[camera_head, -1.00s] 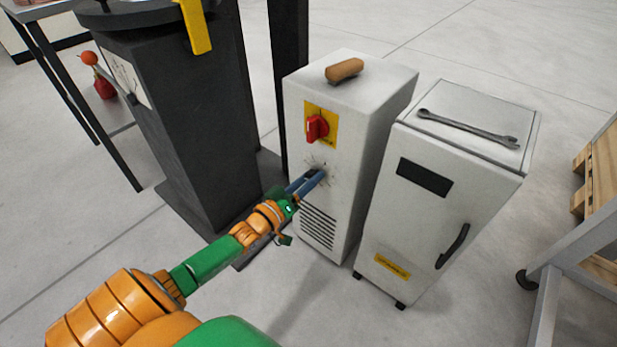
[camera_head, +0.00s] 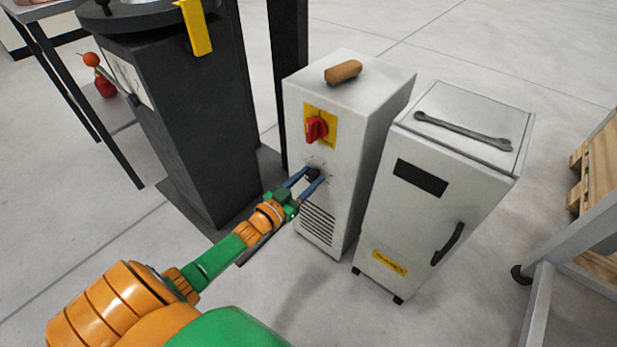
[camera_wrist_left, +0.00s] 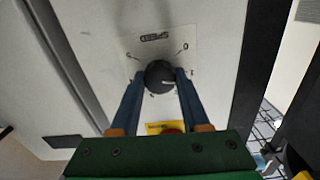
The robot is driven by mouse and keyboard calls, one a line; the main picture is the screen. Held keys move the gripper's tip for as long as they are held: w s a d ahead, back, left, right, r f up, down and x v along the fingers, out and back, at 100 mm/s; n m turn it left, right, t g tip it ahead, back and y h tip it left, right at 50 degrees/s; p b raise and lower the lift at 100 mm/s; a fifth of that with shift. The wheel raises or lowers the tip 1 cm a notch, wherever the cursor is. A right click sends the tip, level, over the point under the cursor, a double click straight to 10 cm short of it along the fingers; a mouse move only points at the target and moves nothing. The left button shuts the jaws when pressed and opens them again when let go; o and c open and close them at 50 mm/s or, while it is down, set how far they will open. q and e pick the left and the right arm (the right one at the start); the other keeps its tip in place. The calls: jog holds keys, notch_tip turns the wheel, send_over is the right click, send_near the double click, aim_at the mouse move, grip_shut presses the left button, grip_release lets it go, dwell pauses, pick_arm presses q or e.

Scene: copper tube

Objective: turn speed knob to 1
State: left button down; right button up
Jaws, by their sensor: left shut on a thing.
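The speed knob (camera_wrist_left: 159,77) is a round black knob with a light pointer mark, set in a dial plate with printed marks on the front of a white cabinet (camera_head: 345,90). My left gripper (camera_head: 313,177) reaches the cabinet front in the head view. In the left wrist view, its two blue fingers (camera_wrist_left: 160,84) lie one on each side of the knob and are shut on it. The number at the pointer is too small to read. In the head view the knob (camera_head: 313,174) shows between the fingertips. My right gripper is not in view.
A red rotary switch (camera_head: 316,129) on a yellow plate sits above the knob. A brown cylinder (camera_head: 343,72) lies on the cabinet. A second white cabinet (camera_head: 420,205) with a wrench (camera_head: 463,131) stands at the right. A dark pedestal (camera_head: 190,120) stands at the left.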

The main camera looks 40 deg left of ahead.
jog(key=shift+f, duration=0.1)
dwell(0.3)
pick_arm(q)
jog(key=shift+c, duration=1.9)
grip_release()
jog(key=shift+s, duration=0.2)
jog(key=s+p, duration=0.2)
jog(key=s, duration=0.4)
jog(key=shift+s+a+p, duration=0.25)
jog(key=shift+s+p, duration=0.05)
jog(key=shift+s, duration=0.05)
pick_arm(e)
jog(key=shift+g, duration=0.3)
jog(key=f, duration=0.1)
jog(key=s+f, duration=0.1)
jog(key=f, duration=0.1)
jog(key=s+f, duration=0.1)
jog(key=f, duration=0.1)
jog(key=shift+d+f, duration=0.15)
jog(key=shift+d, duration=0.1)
